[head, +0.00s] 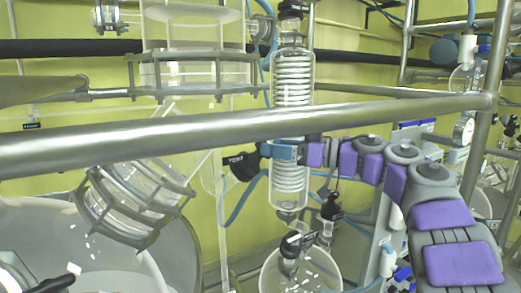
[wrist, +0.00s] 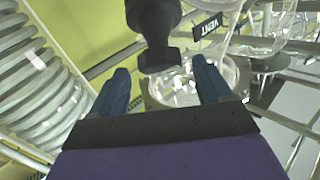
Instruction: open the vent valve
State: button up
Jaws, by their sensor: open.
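The vent valve's black handle (wrist: 154,28) is at the top middle of the wrist view, with a black VENT tag (wrist: 208,26) to its right. In the head view the black valve (head: 243,164) is left of the coil condenser. My gripper (wrist: 161,67) is open, with one blue finger on each side of the handle's lower end. The fingers appear apart from the handle, but depth is hard to judge. In the head view my gripper (head: 272,151) reaches left, across the condenser, toward the valve. The valve's body is partly hidden.
The glass coil condenser (head: 292,85) stands close to my gripper and shows at the left of the wrist view (wrist: 38,85). A thick metal rail (head: 210,128) crosses in front. A blue hose (head: 238,205) hangs below the valve. A glass flange (head: 135,200) is at lower left.

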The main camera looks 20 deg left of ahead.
jog(key=shift+w+a, duration=0.1)
jog(key=shift+a, duration=2.35)
jog(key=c, duration=1)
jog(key=shift+o, duration=0.2)
jog(key=p, duration=0.2)
jog(key=shift+r+n+g+p, duration=0.25)
jog(key=shift+n+g+p, duration=0.05)
jog(key=shift+p, duration=0.1)
jog(key=p, duration=0.2)
jog(key=shift+n+g+p, duration=0.35)
jog(key=shift+n+g, duration=0.05)
